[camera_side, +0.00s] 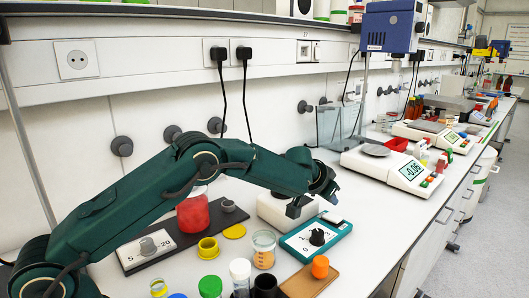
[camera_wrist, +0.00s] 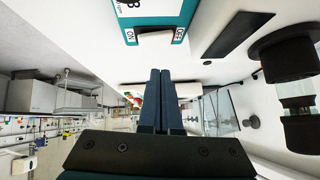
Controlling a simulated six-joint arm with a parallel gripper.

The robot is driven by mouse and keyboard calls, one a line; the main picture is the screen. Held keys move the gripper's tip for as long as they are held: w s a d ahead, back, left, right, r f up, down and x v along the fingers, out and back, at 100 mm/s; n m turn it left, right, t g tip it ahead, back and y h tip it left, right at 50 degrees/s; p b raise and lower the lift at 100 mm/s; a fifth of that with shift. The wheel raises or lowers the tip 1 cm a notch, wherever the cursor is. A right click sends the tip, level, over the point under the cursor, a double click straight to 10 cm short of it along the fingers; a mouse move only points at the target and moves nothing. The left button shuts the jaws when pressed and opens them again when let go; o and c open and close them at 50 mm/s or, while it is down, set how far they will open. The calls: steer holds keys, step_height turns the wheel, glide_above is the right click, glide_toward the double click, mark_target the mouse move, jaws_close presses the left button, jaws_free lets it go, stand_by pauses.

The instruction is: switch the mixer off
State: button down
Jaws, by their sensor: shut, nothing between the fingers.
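A teal-edged control panel (camera_side: 346,229) lies on the bench in the side view, with a black knob (camera_side: 317,237) on its white face. A small rocker switch (camera_side: 331,217) sits near its far edge. In the wrist view, the panel (camera_wrist: 188,8) is at the top, with the pale rocker switch (camera_wrist: 156,33) between the words ON at left and OFF at right. I cannot tell which way the rocker is tipped. My gripper (camera_side: 296,209) is shut and empty, above the bench beside the panel. In the wrist view its fingertips (camera_wrist: 160,71) point toward the switch, apart from it.
A white device (camera_side: 270,212) stands just behind my gripper. A grey knob plate (camera_side: 150,247), a red container (camera_side: 193,214), a yellow cup (camera_side: 208,248) and an amber jar (camera_side: 263,248) stand to the left. An orange-capped item on a brown board (camera_side: 308,284) is in front. Scales (camera_side: 390,168) stand to the right.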

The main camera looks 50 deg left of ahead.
steer(key=a+v, duration=0.1)
steer(key=v, duration=0.9)
steer(key=shift+a+r, duration=0.25)
steer(key=shift+a, duration=0.1)
steer(key=shift+a, duration=0.1)
steer(key=s+r+m+t, duration=0.2)
steer(key=s+r+t, duration=0.15)
steer(key=r, duration=1.25)
steer(key=s+d+r+m+t+h, duration=0.2)
steer(key=s+d+r+h, duration=0.25)
steer(key=s, duration=0.25)
steer(key=s+d+f+m+g, duration=0.1)
steer(key=s+d+f+g, duration=0.3)
steer(key=s+f, duration=0.55)
steer(key=s+a+f+n+g+y, duration=0.3)
steer(key=s+a+f+n+g, duration=0.2)
steer(key=s+f, duration=0.5)
steer(key=shift+s+a+n, duration=0.3)
steer(key=shift+s+a, duration=0.1)
steer(key=shift+s, duration=0.3)
